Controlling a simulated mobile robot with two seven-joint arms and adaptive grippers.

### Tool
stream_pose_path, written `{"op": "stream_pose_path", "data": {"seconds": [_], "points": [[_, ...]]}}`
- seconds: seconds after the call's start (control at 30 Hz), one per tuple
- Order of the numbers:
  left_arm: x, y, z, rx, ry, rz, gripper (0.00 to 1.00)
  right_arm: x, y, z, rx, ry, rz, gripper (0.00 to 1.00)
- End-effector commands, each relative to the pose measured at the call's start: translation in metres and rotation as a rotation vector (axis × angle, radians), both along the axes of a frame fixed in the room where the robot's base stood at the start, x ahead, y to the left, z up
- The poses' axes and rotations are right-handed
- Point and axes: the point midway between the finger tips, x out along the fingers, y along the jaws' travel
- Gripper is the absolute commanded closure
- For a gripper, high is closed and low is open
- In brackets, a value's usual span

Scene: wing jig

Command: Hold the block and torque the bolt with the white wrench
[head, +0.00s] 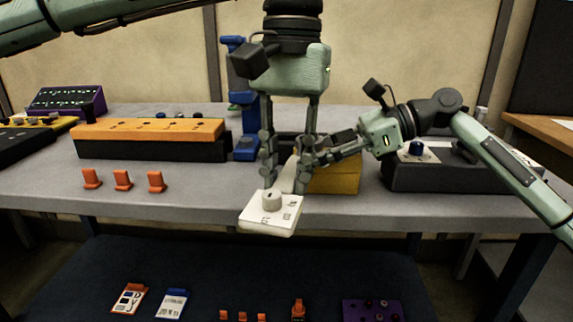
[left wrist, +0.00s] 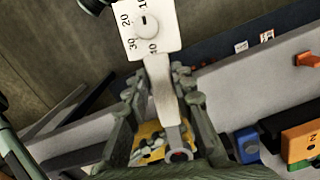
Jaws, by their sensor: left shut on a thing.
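The white wrench (head: 270,213) has a square head with a round knob and printed numbers, jutting past the table's front edge. My left gripper (head: 284,172) points down and is shut on the wrench's pale handle, which also shows in the left wrist view (left wrist: 160,85). The handle's far end, with a red-ringed tip, lies over the yellow block (head: 340,178). My right gripper (head: 308,158) reaches in from the right, its fingers close to the handle and above the block. Whether they grip anything is unclear. The bolt is not clearly visible, hidden around the fingers and wrench end.
An orange-topped box (head: 150,131) and several orange clips (head: 123,180) are on the table's left. A blue stand (head: 243,125) rises behind my left gripper. A dark box (head: 430,175) stands at right. A lower dark shelf (head: 220,275) holds cards and small parts.

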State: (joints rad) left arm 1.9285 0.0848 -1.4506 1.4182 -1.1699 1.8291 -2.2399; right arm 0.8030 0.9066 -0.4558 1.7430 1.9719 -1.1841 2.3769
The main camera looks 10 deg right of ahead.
Motion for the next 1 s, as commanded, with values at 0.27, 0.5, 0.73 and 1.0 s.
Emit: {"op": "stream_pose_path", "data": {"seconds": [0.27, 0.5, 0.73, 1.0], "points": [[0.002, 0.006, -0.004, 0.006, 0.010, -0.047, 1.00, 0.000, 0.000, 0.001, 0.002, 0.000, 0.001, 1.00], [0.011, 0.018, -0.003, 0.006, 0.008, -0.169, 1.00, 0.000, 0.000, 0.001, 0.002, -0.001, 0.000, 1.00], [0.015, 0.023, -0.003, 0.005, 0.007, -0.217, 1.00, 0.000, 0.000, 0.001, 0.002, -0.001, 0.000, 1.00], [0.015, 0.023, -0.002, 0.004, 0.006, -0.220, 1.00, 0.000, 0.000, 0.001, 0.003, -0.001, 0.000, 1.00]]}}
